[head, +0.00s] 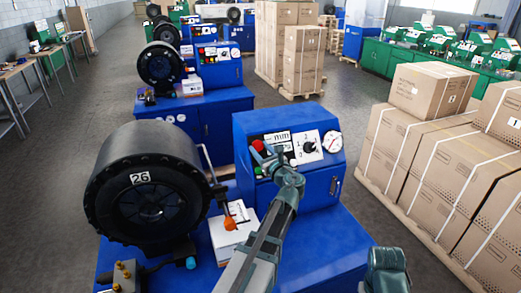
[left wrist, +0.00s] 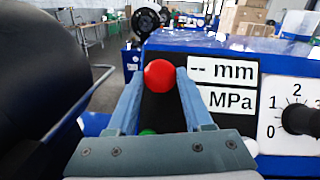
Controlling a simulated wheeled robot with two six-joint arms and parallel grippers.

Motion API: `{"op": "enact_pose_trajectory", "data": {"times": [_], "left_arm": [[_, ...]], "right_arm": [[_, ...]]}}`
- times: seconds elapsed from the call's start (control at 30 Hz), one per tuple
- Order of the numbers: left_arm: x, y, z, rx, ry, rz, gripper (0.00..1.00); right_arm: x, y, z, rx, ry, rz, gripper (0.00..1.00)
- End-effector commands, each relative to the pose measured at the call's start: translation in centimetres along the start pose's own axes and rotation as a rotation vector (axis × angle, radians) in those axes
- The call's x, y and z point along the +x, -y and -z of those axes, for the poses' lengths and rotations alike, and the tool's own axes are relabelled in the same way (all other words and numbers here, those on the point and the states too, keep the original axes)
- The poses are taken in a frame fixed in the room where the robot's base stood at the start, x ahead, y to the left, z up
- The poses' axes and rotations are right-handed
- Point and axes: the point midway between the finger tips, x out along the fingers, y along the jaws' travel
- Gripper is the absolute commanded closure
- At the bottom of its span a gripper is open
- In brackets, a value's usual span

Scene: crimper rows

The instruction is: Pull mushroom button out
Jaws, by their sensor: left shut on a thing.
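The red mushroom button (head: 258,145) is on the left part of the sloped panel of the blue control box (head: 322,189). In the left wrist view the round red button (left wrist: 159,75) sits between the two finger ends. My left gripper (head: 265,157) reaches up to the panel from below and is shut on the button. It also fills the middle of the left wrist view (left wrist: 159,88). The button's base is hidden. A bit of a green button (left wrist: 148,132) shows below, behind the gripper.
The panel carries a mm/MPa display (left wrist: 224,85), a dial knob (head: 309,147) and a round gauge (head: 332,141). Strapped cartons (head: 440,170) stand right, across a clear aisle.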

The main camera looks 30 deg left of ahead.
Motion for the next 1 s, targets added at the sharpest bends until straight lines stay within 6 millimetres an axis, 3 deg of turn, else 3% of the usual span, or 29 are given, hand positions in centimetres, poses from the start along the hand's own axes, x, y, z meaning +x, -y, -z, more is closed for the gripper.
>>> {"op": "enact_pose_trajectory", "data": {"times": [0.57,0.6,0.77,1.0], "left_arm": [[-0.59,0.06,-0.70,0.001,0.001,0.001,1.00],[-0.59,0.06,-0.70,0.001,0.001,0.001,0.48],[-0.57,0.05,-0.69,0.001,0.001,0.001,0.19],[-0.53,0.04,-0.67,0.000,0.000,0.000,0.18]], "right_arm": [[-0.67,-0.06,-0.04,0.000,0.000,0.000,0.50],[-0.67,-0.06,-0.04,0.000,0.000,0.000,0.50],[-0.67,-0.06,-0.04,0.000,0.000,0.000,0.50],[-0.66,-0.06,-0.04,0.000,0.000,0.000,0.50]]}}
